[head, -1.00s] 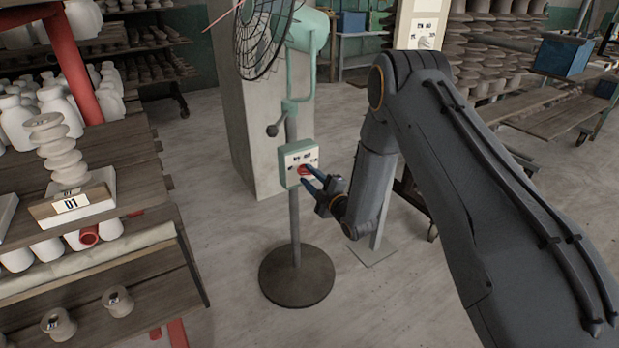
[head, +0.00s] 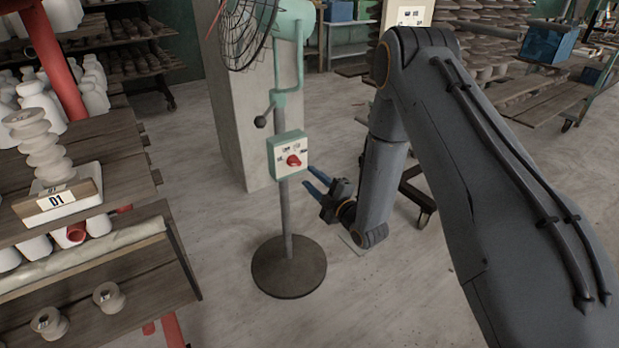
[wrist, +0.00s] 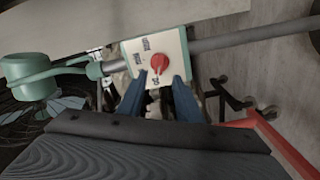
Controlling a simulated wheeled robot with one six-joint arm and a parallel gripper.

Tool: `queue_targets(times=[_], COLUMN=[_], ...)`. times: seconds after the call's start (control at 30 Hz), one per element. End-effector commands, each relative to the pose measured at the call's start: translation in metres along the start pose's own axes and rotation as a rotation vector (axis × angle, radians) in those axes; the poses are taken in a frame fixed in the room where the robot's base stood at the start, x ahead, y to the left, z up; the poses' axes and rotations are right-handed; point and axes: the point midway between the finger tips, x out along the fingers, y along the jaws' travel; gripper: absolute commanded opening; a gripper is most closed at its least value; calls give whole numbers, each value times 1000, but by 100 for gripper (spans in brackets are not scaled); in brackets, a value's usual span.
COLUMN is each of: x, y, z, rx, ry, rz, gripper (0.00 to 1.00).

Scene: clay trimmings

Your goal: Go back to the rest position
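My gripper (head: 318,182) is open, with its two blue fingers apart and nothing between them. It is just right of the fan's switch box (head: 288,156) and does not touch it in the head view. The box is green with a pale face and a red knob (head: 293,161). In the wrist view the fingers (wrist: 155,98) point toward the box (wrist: 140,46), and the red knob (wrist: 159,63) shows beyond the gap between their tips.
The green fan's round base (head: 288,266) stands on the floor below my gripper. A wooden rack (head: 120,275) with ceramic pieces and a "D1" sign (head: 56,199) is at left. A concrete pillar (head: 236,110) stands behind the fan. The floor right of the base is partly clear.

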Motion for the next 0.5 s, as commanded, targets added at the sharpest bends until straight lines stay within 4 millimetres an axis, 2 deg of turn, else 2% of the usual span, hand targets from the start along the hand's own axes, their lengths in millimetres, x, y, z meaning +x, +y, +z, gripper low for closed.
queue_targets(times=[0.27,0.4,0.5], x=[0,-2,-13], y=[5,27,48], z=[1,9,19], rx=[12,77,166], ry=[-14,-100,-213], rz=[-14,-90,-175], gripper=[32,32,32])
